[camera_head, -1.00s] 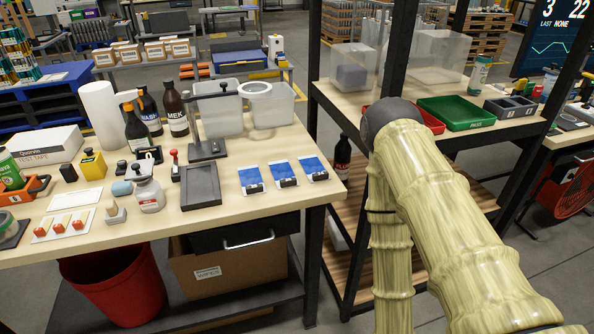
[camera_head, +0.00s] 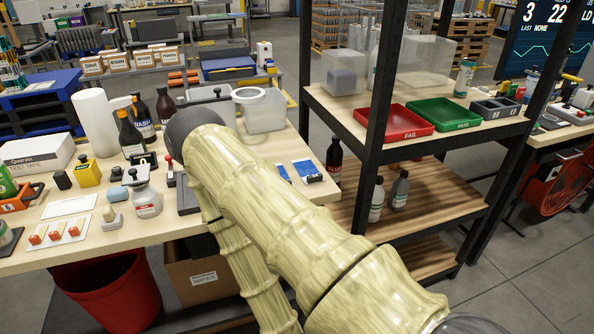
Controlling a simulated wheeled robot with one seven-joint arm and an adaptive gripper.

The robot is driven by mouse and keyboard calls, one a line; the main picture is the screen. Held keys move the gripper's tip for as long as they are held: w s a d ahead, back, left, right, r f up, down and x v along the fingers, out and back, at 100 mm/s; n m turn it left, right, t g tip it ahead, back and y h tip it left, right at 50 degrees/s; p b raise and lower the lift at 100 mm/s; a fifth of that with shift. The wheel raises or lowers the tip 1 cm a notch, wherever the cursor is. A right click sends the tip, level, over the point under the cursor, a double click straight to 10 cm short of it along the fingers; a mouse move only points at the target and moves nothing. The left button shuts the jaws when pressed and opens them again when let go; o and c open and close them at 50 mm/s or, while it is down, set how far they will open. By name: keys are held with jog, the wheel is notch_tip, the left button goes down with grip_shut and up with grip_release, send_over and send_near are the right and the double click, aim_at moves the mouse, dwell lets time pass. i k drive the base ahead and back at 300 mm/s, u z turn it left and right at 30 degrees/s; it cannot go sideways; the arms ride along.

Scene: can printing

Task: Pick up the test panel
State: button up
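Small blue-and-white panels with dark blocks on them, which may be the test panels, lie on the light wooden worktable (camera_head: 85,238). The right panel (camera_head: 306,167) is mostly visible near the table's right end. Only the edge of another panel (camera_head: 283,172) shows beside my arm. My pale, ribbed arm covers the table to the left of them. My gripper is not in view, so I cannot tell its state or what it holds.
Bottles, a white spray-type container (camera_head: 145,200) and a dark tray (camera_head: 187,197) crowd the table left of my arm. A black-framed shelf on the right holds a red FAIL tray (camera_head: 392,126) and a green PASS tray (camera_head: 445,114). A red bin (camera_head: 108,290) stands below.

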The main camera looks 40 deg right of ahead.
aim_at(309, 173)
jog(key=k, duration=0.65)
jog(key=z, duration=0.8)
jog(key=i, duration=0.4)
jog(key=z, duration=0.05)
